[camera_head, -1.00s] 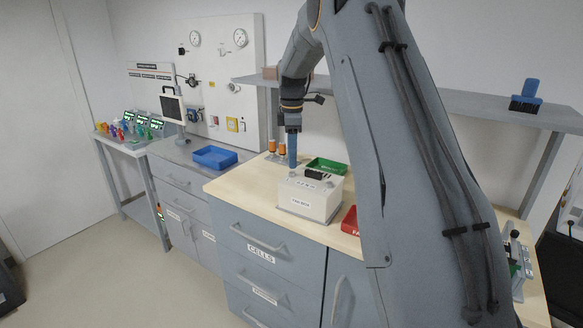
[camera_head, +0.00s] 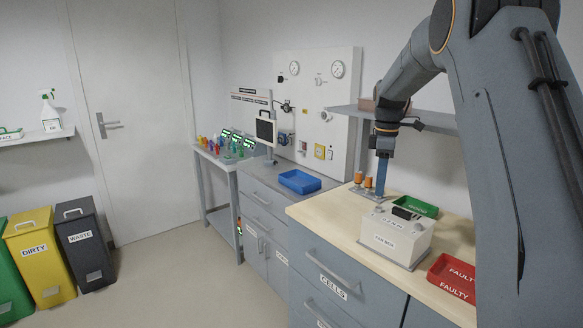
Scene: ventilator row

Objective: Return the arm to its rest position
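My arm (camera_head: 470,45) reaches up on the right of the head view and bends down toward the wooden-topped bench (camera_head: 345,207). My gripper (camera_head: 381,180) points downward over the bench, behind the white tester box (camera_head: 396,236) and close to two orange-topped cells (camera_head: 362,182). Its fingers look like one narrow blue-grey shape, so I cannot tell whether they are open or shut. I see nothing clearly held in it.
A green tray (camera_head: 416,206) and a red FAULTY tray (camera_head: 452,277) flank the tester box. A blue tray (camera_head: 299,182) sits on the grey counter. A shelf (camera_head: 425,122) runs behind my arm. Bins (camera_head: 78,245) stand at left; the floor between is clear.

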